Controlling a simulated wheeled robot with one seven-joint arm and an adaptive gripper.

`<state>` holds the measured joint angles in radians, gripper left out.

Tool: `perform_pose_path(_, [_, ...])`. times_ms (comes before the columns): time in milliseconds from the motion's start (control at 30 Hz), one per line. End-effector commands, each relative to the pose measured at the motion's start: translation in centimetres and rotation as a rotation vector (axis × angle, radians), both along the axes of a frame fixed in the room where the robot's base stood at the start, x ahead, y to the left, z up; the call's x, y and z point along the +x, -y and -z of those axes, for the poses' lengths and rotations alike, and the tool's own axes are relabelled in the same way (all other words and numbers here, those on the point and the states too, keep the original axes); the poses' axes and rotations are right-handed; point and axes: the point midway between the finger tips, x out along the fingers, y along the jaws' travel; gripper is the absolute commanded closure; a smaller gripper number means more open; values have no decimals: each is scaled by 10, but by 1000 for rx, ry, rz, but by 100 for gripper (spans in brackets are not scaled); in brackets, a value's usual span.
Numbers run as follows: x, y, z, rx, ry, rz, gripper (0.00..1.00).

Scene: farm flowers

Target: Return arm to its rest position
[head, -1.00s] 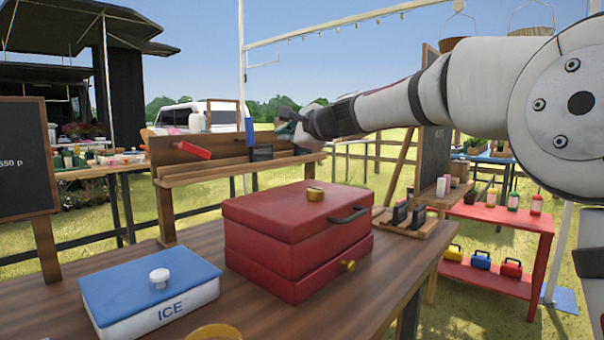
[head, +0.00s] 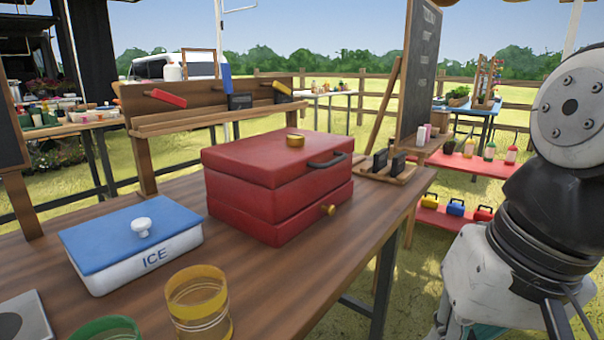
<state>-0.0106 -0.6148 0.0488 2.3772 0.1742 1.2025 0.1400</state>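My arm is folded in at the right edge of the head view, clear of the table. Its round grey-white joint is at the upper right, with a dark wrist section below it. What looks like part of my gripper (head: 562,318) points down at the bottom right. Its fingertips run out of the picture, so I cannot see whether it is open or shut, or whether anything is in it.
The wooden table (head: 300,290) holds a red chest (head: 275,170), a white ICE box (head: 135,240) with blue lid, a yellow glass (head: 198,305) and a green one (head: 105,328). A red shelf (head: 460,165) stands behind, near my arm.

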Motion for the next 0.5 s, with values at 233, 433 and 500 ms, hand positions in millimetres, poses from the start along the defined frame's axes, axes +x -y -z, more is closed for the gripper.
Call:
perform_pose_path(233, [-86, 45, 44, -138, -142, -76, 100])
perform_pose_path(433, [-89, 50, 19, -157, -137, -89, 100])
perform_pose_path(500, [-86, 50, 8, -156, -126, -89, 100])
